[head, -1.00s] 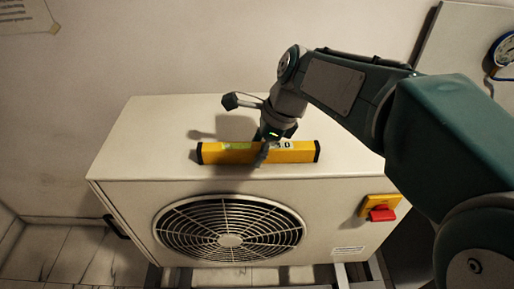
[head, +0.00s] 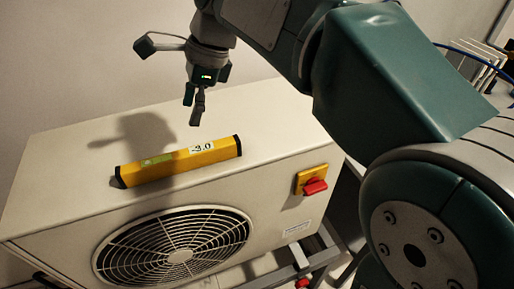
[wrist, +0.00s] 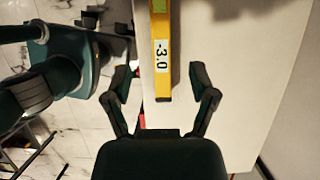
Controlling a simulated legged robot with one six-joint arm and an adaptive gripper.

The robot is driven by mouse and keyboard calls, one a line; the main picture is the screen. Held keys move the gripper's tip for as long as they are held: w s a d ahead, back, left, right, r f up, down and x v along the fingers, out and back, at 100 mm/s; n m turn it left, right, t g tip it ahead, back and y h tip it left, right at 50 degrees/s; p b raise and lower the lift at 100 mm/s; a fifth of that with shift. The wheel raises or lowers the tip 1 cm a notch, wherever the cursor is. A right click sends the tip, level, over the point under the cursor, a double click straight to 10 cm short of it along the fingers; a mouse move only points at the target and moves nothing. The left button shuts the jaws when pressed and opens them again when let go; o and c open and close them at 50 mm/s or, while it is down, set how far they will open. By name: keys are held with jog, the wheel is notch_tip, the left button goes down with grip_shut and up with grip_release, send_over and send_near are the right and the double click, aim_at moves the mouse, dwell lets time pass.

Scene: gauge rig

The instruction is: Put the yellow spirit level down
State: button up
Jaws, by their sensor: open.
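The yellow spirit level (head: 180,163) lies flat on top of the white fan unit (head: 75,165), near its front edge. It has black end caps, a green vial window and a label reading -3.0. My gripper (head: 194,108) is open and empty, above and behind the level, apart from it. In the wrist view the level (wrist: 161,75) runs up the picture, with its near end between the spread fingers of my gripper (wrist: 160,88); they do not touch it.
A red switch on a yellow plate (head: 314,186) sits on the unit's front, right of the round fan grille (head: 172,246). The unit's top is bare around the level. A wall stands behind it. A metal frame (head: 318,262) supports the unit.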

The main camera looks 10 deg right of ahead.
jog(key=s+d+f+n+t+h, duration=0.1)
jog(key=s+d+f+n+t, duration=0.1)
jog(key=s+d+f+n, duration=0.2)
jog(key=s+d+f+n+t+h, duration=0.1)
jog(key=s+d+f+n, duration=0.3)
jog(key=d, duration=0.5)
jog(key=s+d+f+n+t+h, duration=0.2)
jog(key=s+d+f+n+t, duration=0.1)
jog(key=s+d+n, duration=0.3)
jog(key=shift+d+f+n+t, duration=0.3)
jog(key=shift+d+f+n, duration=0.15)
jog(key=shift+d+n, duration=0.15)
